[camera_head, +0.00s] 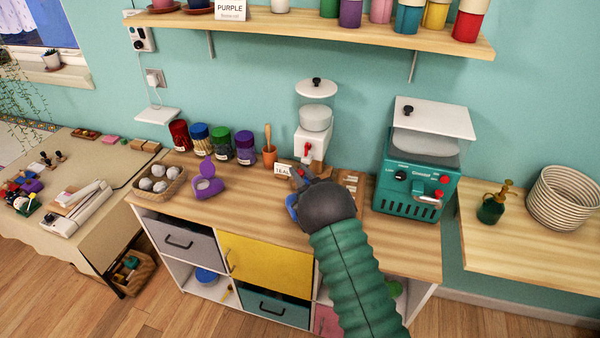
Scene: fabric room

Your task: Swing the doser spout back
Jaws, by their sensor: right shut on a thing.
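The doser (312,139) is a white box with a clear hopper and a white lid, standing at the back of the wooden counter. A small red part (307,148) shows on its front. My right gripper (297,183) is at the counter just below and in front of the doser, its arm coming in from the lower right. I cannot make out the spout clearly. My left gripper is not in view.
A pestle pot (269,155), several coloured jars (222,147) and a basket of white balls (160,181) are farther left. A teal machine (414,185) stands right. A shelf (330,29) hangs above.

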